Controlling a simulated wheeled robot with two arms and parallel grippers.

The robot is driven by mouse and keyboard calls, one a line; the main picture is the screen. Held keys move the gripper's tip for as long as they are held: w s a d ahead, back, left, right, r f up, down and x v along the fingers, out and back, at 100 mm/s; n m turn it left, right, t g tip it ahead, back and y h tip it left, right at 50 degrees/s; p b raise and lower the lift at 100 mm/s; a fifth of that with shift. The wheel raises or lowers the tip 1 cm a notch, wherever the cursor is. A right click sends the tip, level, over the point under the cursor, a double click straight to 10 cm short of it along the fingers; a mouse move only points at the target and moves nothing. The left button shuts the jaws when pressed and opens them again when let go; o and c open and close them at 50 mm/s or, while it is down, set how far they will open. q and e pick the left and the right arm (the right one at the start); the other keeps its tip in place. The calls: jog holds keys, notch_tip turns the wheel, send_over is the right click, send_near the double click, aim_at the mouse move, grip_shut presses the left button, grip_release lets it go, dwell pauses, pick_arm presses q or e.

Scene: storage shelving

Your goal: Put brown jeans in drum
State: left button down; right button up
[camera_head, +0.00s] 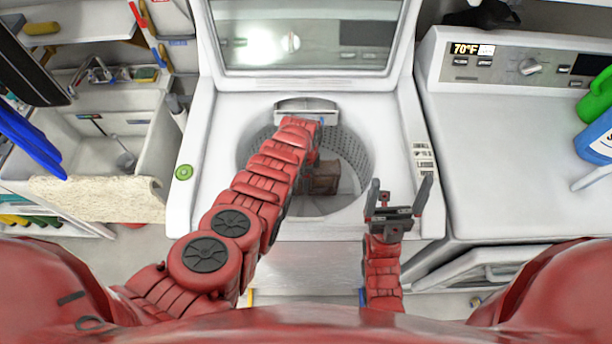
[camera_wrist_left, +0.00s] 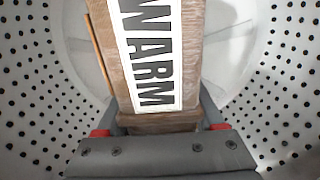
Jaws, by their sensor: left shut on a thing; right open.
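The washer drum (camera_head: 350,160) is a round, perforated opening in the white top-loading washer, whose lid stands open. My left arm reaches down into it. In the head view, a brown item (camera_head: 322,178), apparently the brown jeans, shows inside the drum beside my left arm; my left gripper is hidden there. In the left wrist view, my left gripper (camera_wrist_left: 158,125) is shut on the brown jeans (camera_wrist_left: 188,75), a folded brown block with a white "WARM" label. Perforated drum wall (camera_wrist_left: 285,100) surrounds it on both sides. My right gripper (camera_head: 396,195) is open and empty near the washer's front right edge.
A white dryer (camera_head: 515,140) with a "70°F" display stands right of the washer. Green and blue bottles (camera_head: 597,135) sit on its right side. A utility sink (camera_head: 110,140) is at the left. A round green item (camera_head: 184,172) lies on the washer's left rim.

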pick_arm(q)
jog(key=shift+f+b, duration=0.35)
jog(key=shift+f, duration=0.15)
grip_release()
jog(key=shift+r, duration=0.1)
jog(key=shift+r+p, duration=0.9)
jog(key=shift+p, duration=0.1)
notch_tip(320, 180, up, 2)
jog(key=shift+r+p, duration=0.1)
jog(key=shift+p, duration=0.65)
jog(key=shift+r, duration=0.3)
jog(key=shift+r+b, duration=0.95)
jog(key=shift+r, duration=3.25)
